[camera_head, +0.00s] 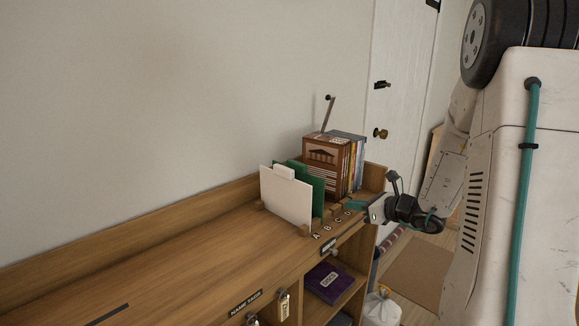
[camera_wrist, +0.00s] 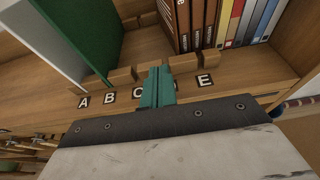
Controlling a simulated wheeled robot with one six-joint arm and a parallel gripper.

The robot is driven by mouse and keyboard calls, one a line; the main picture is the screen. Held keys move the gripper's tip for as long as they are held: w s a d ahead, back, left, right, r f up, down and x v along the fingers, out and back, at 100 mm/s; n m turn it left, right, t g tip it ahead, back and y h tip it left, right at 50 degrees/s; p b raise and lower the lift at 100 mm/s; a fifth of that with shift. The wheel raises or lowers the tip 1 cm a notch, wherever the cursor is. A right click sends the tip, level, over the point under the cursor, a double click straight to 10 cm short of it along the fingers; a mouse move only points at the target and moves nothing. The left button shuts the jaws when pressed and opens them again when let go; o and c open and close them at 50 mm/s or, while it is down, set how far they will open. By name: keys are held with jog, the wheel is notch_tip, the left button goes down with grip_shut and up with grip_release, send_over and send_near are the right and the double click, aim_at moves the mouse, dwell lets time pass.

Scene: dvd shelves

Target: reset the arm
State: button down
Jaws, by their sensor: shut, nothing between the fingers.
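My gripper (camera_head: 358,205) is at the front edge of the wooden shelf unit (camera_head: 185,250), close to its right end. In the wrist view its teal fingers (camera_wrist: 157,88) are together with nothing between them. They point at the shelf top, beside the letter tiles (camera_wrist: 110,97). The fingers cover part of the letter row between C and E. My arm reaches in from the right in the head view.
A white divider (camera_head: 285,197) and a green divider (camera_head: 318,190) stand left of my gripper. A row of upright cases (camera_head: 345,160) stands behind it. A purple case (camera_head: 329,282) lies in the cubby below. The left shelf top is largely clear.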

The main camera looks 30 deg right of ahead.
jog(key=s+a+n+g, duration=0.1)
jog(key=s+a+f+n+y, duration=0.1)
jog(key=a+n, duration=0.1)
jog(key=s+a+n+g+y, duration=0.1)
jog(key=n, duration=0.1)
jog(key=shift+a+f+g, duration=0.2)
jog(key=shift+a+g, duration=0.1)
jog(key=shift+a, duration=0.1)
jog(key=s+a+r+n+g+y, duration=0.2)
jog(key=s+a+r+n+g, duration=0.1)
jog(key=s+a+n+g, duration=0.55)
jog(key=s+a+r+n+h, duration=0.4)
jog(key=s+n, duration=0.5)
jog(key=s+a+r+n+g+h, duration=0.1)
jog(key=s+a+r+n+h, duration=0.3)
jog(key=s+n, duration=0.4)
jog(key=shift+s+a+r+n+h, duration=0.4)
jog(key=shift+a+n+h, duration=0.15)
jog(key=shift+n, duration=0.2)
